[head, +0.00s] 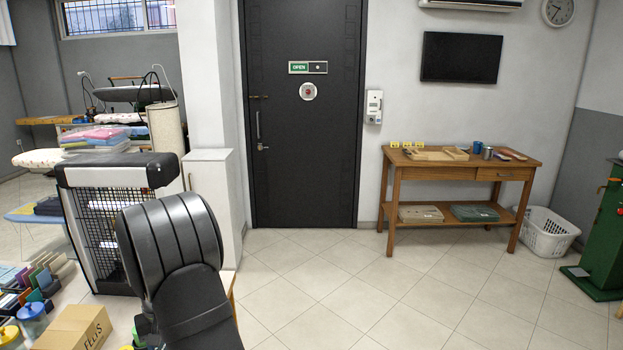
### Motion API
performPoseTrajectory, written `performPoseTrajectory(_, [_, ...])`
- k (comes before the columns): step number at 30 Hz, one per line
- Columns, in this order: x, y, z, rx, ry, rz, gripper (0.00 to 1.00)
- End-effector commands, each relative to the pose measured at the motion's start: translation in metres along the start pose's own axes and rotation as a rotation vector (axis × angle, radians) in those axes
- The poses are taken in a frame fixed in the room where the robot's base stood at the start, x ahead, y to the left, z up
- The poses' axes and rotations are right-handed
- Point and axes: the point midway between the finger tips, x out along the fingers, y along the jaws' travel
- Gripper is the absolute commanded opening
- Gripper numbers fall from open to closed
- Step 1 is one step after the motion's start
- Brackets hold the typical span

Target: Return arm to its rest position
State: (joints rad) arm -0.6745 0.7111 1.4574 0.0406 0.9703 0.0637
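Part of my arm (172,238) shows at the lower left of the head view, a dark grey ribbed joint with a black link running down to the bottom edge. It covers part of the black wire-mesh unit behind it. I cannot see my gripper in this view, so its opening and anything in it are hidden.
The mesh unit with a grey top (118,173) stands close behind my arm. A cardboard box (78,329) and small coloured items lie at the lower left. A wooden table (451,168) and white basket (548,231) stand far right. The tiled floor (345,280) between is clear.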

Motion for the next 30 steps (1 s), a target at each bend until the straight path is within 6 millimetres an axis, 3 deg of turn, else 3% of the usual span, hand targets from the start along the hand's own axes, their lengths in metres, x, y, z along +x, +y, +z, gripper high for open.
performPoseTrajectory(7, [0.028, 0.0, 0.0, 0.0, -0.002, 0.0, 0.52])
performPoseTrajectory(19, [0.031, 0.0, 0.0, -0.002, 0.0, 0.0, 0.52])
performPoseTrajectory(25, [0.021, 0.0, -0.001, 0.0, 0.002, 0.0, 0.52])
performPoseTrajectory(30, [-0.007, 0.0, -0.001, 0.0, 0.006, 0.0, 0.52])
